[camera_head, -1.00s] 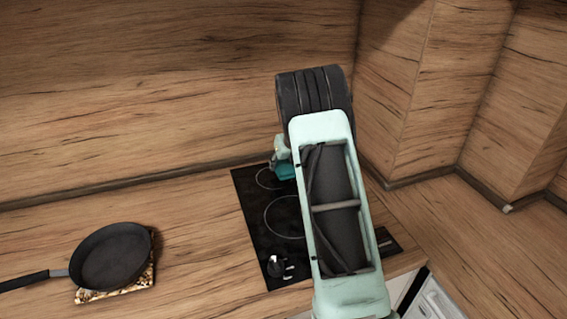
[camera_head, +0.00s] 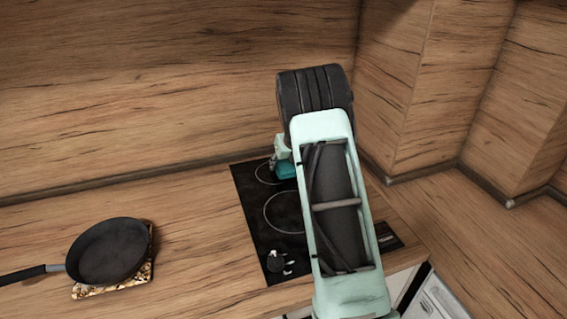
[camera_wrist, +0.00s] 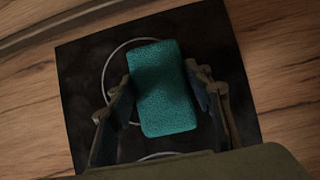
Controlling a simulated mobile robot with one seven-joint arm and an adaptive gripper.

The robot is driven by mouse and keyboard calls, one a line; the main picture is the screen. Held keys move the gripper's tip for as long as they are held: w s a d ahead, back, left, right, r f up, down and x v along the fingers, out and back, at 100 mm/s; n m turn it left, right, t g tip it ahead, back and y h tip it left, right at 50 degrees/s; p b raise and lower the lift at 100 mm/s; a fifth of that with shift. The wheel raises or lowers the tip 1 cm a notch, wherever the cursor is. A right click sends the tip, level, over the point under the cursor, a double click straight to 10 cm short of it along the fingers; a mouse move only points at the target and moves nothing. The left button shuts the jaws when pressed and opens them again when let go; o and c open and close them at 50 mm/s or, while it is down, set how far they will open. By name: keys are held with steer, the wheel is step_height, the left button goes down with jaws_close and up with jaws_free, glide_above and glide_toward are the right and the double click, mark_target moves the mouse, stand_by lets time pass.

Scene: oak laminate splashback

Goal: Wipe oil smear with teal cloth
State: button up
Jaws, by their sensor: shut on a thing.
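The teal cloth (camera_wrist: 162,88) looks like a thick rectangular pad in the wrist view. My gripper (camera_wrist: 163,85) is shut on it, with one finger along each side. The cloth lies over the ring of the rear burner on the black cooktop (camera_wrist: 82,65); I cannot tell whether it touches the glass. In the head view the cloth (camera_head: 287,170) shows as a small teal patch at the cooktop's back part, mostly behind my arm. I cannot make out an oil smear for certain; the cloth, my gripper and my arm hide parts of the cooktop.
A black frying pan (camera_head: 108,252) rests on a patterned trivet (camera_head: 139,277) on the counter at the left. The wood splashback (camera_head: 170,90) rises behind. Counter between pan and cooktop is clear.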

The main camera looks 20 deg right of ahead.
mark_target(289, 177)
steer(key=shift+f+b, duration=0.5)
steer(key=shift+f, duration=0.4)
steer(key=shift+s, duration=0.1)
steer(key=shift+s+r+b, duration=0.1)
steer(key=shift+s+b, duration=0.7)
steer(key=shift+s, duration=1.25)
steer(key=shift+s+b, duration=0.5)
steer(key=shift+s, duration=0.3)
steer(key=shift+s+b, duration=0.55)
steer(key=shift+s, duration=0.8)
steer(key=shift+p, duration=0.3)
